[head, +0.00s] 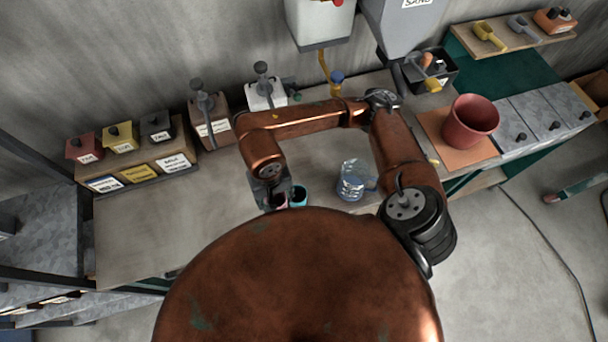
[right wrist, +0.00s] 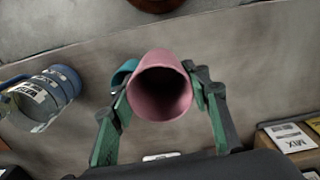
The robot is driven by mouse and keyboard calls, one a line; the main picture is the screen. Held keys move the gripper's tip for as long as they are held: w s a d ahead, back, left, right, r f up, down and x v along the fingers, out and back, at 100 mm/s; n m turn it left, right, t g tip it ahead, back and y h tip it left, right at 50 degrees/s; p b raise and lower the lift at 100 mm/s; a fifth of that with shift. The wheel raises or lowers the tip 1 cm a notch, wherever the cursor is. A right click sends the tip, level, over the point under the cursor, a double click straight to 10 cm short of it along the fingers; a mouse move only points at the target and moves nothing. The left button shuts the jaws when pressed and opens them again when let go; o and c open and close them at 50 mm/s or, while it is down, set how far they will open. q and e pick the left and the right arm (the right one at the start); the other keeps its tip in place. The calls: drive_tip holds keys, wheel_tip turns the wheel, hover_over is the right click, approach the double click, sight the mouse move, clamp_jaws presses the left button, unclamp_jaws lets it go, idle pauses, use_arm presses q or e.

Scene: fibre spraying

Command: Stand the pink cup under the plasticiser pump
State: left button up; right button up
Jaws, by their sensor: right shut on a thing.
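My right gripper (head: 270,188) is low over the near part of the bench in the head view. It is shut on the pink cup (head: 280,203), which is mostly hidden there by the gripper. In the right wrist view the pink cup (right wrist: 160,90) sits between the two green-padded fingers, its dark open mouth towards the camera. Two pump dispensers stand at the back of the bench, a brown one (head: 214,130) and a white one (head: 266,96). Their labels are too small to read, so I cannot tell which is the plasticiser pump. My left gripper is not in view.
A teal cup (head: 299,196) stands right beside the pink cup. A clear bottle-like jug (head: 350,184) is to its right. Labelled boxes stand on a wooden rack (head: 143,172) at the left. A red pot (head: 469,122) stands at the right. The bench's left-middle is clear.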

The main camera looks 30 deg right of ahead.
drive_tip(key=shift+s+a+r, duration=0.4)
drive_tip(key=shift+s+a, duration=0.1)
drive_tip(key=shift+s, duration=0.2)
drive_tip(key=shift+f+m+p, duration=0.1)
drive_tip(key=shift+m+p, duration=0.2)
drive_tip(key=w+d+f+p, duration=0.1)
drive_tip(key=w+d+f, duration=0.1)
drive_tip(key=w+f, duration=0.1)
drive_tip(key=w+d+f+p, duration=0.1)
drive_tip(key=w+d+f, duration=0.1)
drive_tip(key=w+f, duration=0.1)
drive_tip(key=w+d+f+p, duration=0.1)
drive_tip(key=w+d+f, duration=0.1)
drive_tip(key=w, duration=0.3)
drive_tip(key=shift+d+f, duration=0.25)
drive_tip(key=shift+f, duration=0.3)
drive_tip(key=f, duration=0.1)
drive_tip(key=f+p, duration=0.2)
drive_tip(key=shift+w+d+f, duration=0.15)
drive_tip(key=shift+w+f, duration=0.1)
drive_tip(key=shift+f, duration=0.05)
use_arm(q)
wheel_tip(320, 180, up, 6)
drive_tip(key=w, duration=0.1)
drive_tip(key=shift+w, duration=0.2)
use_arm(e)
drive_tip(key=shift+f, duration=0.1)
